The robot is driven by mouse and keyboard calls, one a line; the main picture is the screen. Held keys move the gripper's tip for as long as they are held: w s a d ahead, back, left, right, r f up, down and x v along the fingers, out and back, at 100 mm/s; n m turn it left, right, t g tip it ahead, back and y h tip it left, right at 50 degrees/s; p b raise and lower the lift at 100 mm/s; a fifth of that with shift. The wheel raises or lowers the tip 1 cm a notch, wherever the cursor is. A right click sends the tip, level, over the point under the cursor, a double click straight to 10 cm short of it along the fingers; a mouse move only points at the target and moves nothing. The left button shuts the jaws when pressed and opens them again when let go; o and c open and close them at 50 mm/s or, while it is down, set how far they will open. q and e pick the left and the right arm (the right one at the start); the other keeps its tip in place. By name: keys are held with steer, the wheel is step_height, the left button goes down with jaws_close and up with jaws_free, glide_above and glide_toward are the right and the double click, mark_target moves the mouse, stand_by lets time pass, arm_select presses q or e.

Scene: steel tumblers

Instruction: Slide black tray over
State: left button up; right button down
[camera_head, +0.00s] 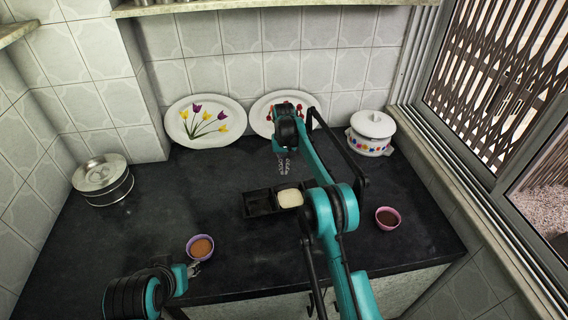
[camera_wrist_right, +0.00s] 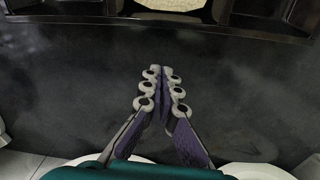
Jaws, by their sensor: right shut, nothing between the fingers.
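The black tray (camera_head: 258,204) lies on the dark countertop, partly covered by my right arm in the head view. One of its compartments holds something pale (camera_head: 290,198); the left one looks empty. My right gripper (camera_head: 283,168) is behind the tray, on the wall side, shut and empty. In the right wrist view its closed fingertips (camera_wrist_right: 161,72) point at the tray's edge (camera_wrist_right: 265,27), with a gap of bare counter between in the picture. My left gripper (camera_head: 194,269) is at the front edge, close beside a purple bowl; its finger opening is too small to tell.
The purple bowl (camera_head: 200,247) with orange-brown contents stands front left. A pink bowl (camera_head: 388,218) with dark contents is right of the tray. A steel canister (camera_head: 103,179), two flowered plates (camera_head: 205,122) and a white lidded pot (camera_head: 371,133) stand around. Counter left of the tray is clear.

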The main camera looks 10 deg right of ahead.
mark_target(287, 200)
step_height(287, 200, down, 3)
steer(key=shift+r+b, duration=0.2)
steer(key=shift+b, duration=0.15)
steer(key=s, duration=0.2)
steer(key=b, duration=0.1)
steer(key=shift+s+r, duration=0.25)
steer(key=shift+s, duration=0.15)
steer(key=shift+s+a, duration=0.1)
steer(key=shift+s, duration=0.45)
arm_select(q)
step_height(287, 200, down, 2)
steer(key=shift+f, duration=0.25)
arm_select(e)
steer(key=shift+s, duration=0.1)
steer(key=shift+s, duration=0.1)
steer(key=s, duration=0.6)
steer(key=shift+s+a+r, duration=0.15)
steer(key=shift+s+r, duration=0.1)
steer(key=shift+s, duration=0.05)
steer(key=s, duration=1.1)
steer(key=shift+s+a+f, duration=0.1)
steer(key=shift+a, duration=0.25)
arm_select(q)
steer(key=shift+s+r, duration=0.2)
steer(key=shift+s, duration=0.65)
arm_select(e)
steer(key=shift+f, duration=0.1)
